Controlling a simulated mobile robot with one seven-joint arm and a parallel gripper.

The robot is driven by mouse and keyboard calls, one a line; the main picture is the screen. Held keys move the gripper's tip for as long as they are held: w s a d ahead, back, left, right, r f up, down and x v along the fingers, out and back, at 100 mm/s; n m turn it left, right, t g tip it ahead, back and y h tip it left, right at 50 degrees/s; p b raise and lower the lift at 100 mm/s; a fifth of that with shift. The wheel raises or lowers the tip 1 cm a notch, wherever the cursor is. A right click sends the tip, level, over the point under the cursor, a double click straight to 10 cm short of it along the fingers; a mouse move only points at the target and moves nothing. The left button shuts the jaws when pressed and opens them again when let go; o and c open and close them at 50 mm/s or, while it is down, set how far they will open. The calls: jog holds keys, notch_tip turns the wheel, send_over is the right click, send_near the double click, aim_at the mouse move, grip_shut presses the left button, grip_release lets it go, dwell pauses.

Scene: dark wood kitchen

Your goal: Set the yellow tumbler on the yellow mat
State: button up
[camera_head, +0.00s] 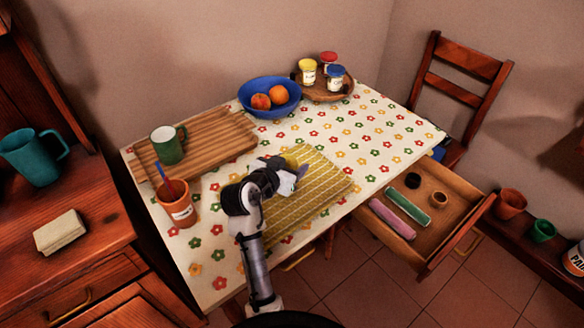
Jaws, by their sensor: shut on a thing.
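The yellow patterned mat (322,193) lies flat on the flowered tablecloth, partly covered from view by my arm. My gripper (294,172) is over the far left part of the mat, shut on a yellow thing that looks like the yellow tumbler (290,161). Only a small part of the tumbler shows; my gripper hides the rest. I cannot tell whether its base touches the mat or is above it.
A wooden board (213,142) with a green mug (168,144) and a terracotta pot (178,205) are left. A blue fruit bowl (270,111) and a round tray (318,94) of jars stand behind. An open drawer (462,190) sticks out right. The mat's right part is bare.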

jog(key=shift+f, duration=0.1)
jog(key=o, duration=1)
jog(key=shift+c, duration=0.2)
jog(key=shift+r, duration=0.25)
jog(key=b+v, duration=0.1)
jog(key=v, duration=1.1)
jog(key=shift+f+b, duration=0.15)
jog(key=shift+b, duration=0.2)
